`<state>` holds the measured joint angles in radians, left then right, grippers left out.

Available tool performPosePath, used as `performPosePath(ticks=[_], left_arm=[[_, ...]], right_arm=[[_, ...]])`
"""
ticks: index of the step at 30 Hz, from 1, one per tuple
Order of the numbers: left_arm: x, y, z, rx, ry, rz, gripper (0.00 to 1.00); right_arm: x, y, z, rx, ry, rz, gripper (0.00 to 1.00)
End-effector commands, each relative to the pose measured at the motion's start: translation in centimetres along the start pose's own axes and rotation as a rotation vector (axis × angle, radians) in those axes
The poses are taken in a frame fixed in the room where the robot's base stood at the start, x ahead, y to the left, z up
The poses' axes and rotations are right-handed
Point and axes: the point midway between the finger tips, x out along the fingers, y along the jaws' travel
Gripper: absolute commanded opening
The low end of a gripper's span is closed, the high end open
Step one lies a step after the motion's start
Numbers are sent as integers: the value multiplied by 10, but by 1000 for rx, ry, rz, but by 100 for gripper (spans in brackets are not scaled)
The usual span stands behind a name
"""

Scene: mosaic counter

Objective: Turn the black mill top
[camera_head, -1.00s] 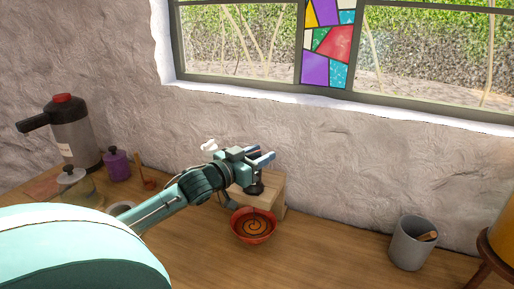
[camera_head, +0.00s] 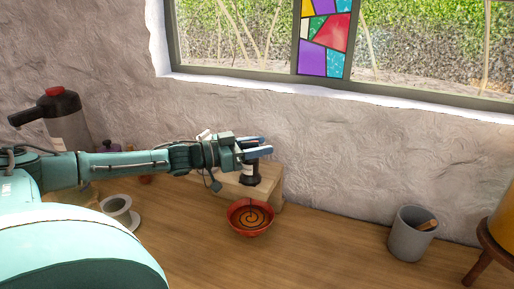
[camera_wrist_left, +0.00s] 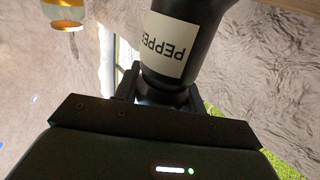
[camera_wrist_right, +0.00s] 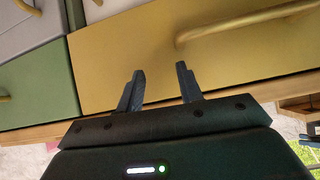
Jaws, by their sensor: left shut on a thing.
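The black pepper mill (camera_head: 251,176) stands upright on a wooden block (camera_head: 264,190) near the wall. My left gripper (camera_head: 262,146) reaches in from the left at the height of the mill top, its fingers level. In the left wrist view the mill (camera_wrist_left: 205,30) appears upside down with its white PEPPER label. My left fingers (camera_wrist_left: 160,85) are on either side of its narrower top end and shut on it; the top itself is mostly hidden. My right gripper (camera_wrist_right: 161,70) is open and empty before a yellow drawer front (camera_wrist_right: 225,65).
A red bowl (camera_head: 250,231) with a spiral pattern sits just in front of the block. A pump flask (camera_head: 66,125) is at the back left. Counter between bowl and grey cup is clear.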

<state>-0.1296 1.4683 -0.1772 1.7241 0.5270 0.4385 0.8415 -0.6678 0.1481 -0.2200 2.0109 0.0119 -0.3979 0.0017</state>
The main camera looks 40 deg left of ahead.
Motion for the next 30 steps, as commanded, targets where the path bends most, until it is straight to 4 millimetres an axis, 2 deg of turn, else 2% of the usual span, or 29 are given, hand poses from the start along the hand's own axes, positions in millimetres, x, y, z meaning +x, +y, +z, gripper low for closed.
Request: performPosePath(ticks=[10, 11, 18, 30], left_arm=[[0, 0, 2, -3, -3, 2, 18], [0, 0, 2, -3, -3, 1, 42], [0, 0, 1, -1, -2, 1, 62], [0, 0, 0, -1, 0, 2, 63]], right_arm=[[0, 0, 0, -3, 1, -2, 36], [0, 0, 0, -3, 1, -2, 36], [0, 0, -2, -4, 5, -1, 36], [2, 0, -8, 0, 16, 0, 36]])
